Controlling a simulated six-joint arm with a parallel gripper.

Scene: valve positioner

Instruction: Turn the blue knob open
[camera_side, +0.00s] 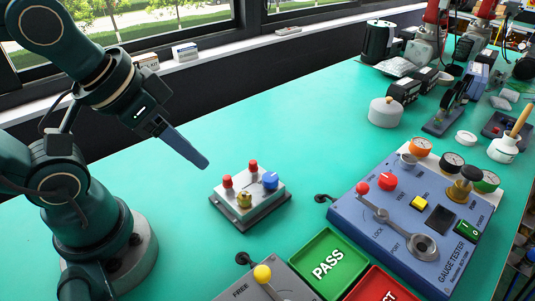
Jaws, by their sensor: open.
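The blue knob (270,180) sits on the right part of a small grey valve positioner box (262,200) on the green table. Two red caps (253,166) and a brass knob (244,200) are on the same box. My gripper (205,164) is above the table, to the upper left of the box, apart from it and holding nothing visible. Its fingers overlap in this view, so the gap between them is hidden. The marking on the knob is too small to read.
A blue gauge tester (400,240) with levers and gauges stands at the right. A green PASS tray (328,262), a red tray (380,287) and a grey box with a yellow-knobbed lever (262,274) lie in front. The table (170,190) left of the positioner is clear.

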